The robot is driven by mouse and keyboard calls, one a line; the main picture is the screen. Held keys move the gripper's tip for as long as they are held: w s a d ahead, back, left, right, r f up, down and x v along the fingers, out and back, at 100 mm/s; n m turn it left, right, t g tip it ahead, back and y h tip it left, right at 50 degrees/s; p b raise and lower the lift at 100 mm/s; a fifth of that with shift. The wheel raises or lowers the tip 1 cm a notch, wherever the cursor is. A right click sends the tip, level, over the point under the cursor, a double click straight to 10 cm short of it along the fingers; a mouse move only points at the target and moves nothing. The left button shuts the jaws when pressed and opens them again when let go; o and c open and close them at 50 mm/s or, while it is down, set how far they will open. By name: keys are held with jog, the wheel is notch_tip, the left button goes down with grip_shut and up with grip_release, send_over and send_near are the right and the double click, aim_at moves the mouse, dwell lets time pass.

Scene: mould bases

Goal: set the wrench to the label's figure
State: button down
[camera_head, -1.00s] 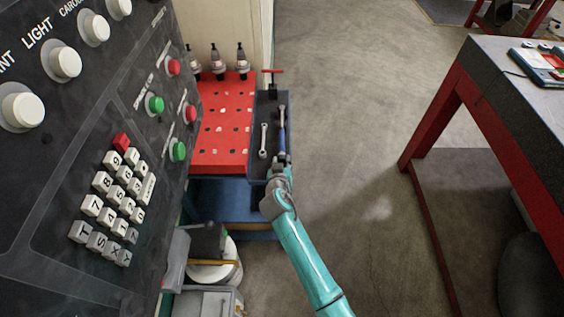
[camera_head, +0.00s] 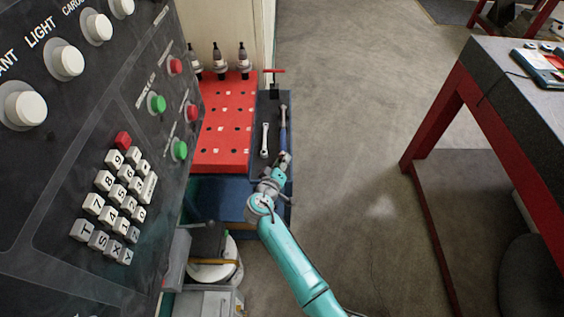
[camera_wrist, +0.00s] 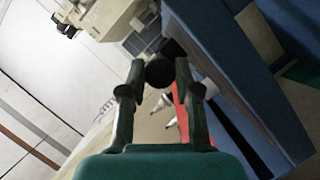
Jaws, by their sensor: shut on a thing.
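In the wrist view, my gripper's two fingers (camera_wrist: 160,75) close on a dark round end of the wrench (camera_wrist: 160,71). The rest of the wrench is hidden behind that end there. I cannot tell whether the wrench rests on the tray or is slightly raised. No label or scale figure is readable.
A small spanner (camera_head: 265,140) lies left of the wrench on the dark tray (camera_head: 262,169). The red perforated rack (camera_head: 222,150) holds tool holders (camera_head: 219,62) at its back. A control panel (camera_head: 60,170) stands close on the left. Open floor (camera_head: 345,120) lies right, before a red-legged table (camera_head: 435,125).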

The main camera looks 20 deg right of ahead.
dwell(0.5)
jog(key=c, duration=0.8)
grip_release()
